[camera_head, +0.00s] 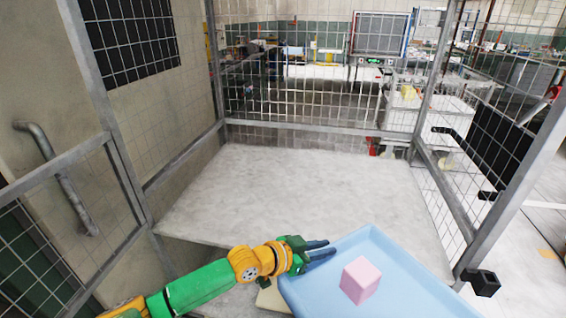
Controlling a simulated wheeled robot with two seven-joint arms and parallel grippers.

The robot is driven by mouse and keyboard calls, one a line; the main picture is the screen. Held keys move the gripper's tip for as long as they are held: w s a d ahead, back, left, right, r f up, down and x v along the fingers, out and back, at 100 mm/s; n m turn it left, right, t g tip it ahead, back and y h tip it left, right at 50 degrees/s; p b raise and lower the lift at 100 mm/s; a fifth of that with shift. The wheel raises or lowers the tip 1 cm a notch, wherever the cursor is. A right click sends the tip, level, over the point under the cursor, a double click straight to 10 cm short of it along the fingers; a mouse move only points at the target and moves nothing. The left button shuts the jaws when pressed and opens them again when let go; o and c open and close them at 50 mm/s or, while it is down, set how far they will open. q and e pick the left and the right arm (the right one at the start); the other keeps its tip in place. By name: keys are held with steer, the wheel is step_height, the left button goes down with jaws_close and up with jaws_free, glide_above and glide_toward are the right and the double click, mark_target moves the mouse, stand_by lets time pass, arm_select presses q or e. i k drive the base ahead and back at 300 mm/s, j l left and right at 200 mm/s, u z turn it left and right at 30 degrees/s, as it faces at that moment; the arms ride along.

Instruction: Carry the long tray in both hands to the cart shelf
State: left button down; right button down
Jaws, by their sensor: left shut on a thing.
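The long tray (410,268) is light blue and shows at the bottom, right of centre, partly cut off by the picture edge. A pink cube (360,280) sits on it. My left gripper (322,250) is shut on the tray's left rim near its far corner. The cart shelf (290,185) is a pale grey board inside a wire-mesh cart, and it is bare. The tray's far end overlaps the shelf's near right part in the picture. I cannot tell if they touch. My right gripper is not in view.
Grey posts and mesh walls bound the shelf at the left (105,105), back (320,127) and right (450,185). A black fitting (482,282) is on the right post. A beige piece (272,300) shows below my left gripper. A workshop with machines lies beyond.

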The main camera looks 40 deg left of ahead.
mark_target(291, 200)
steer(key=i+j+u, duration=0.65)
steer(key=i+u, duration=0.25)
steer(key=i+l+u, duration=0.15)
steer(key=u, duration=0.2)
steer(key=i+l+u, duration=0.15)
steer(key=u, duration=0.2)
steer(key=l, duration=0.1)
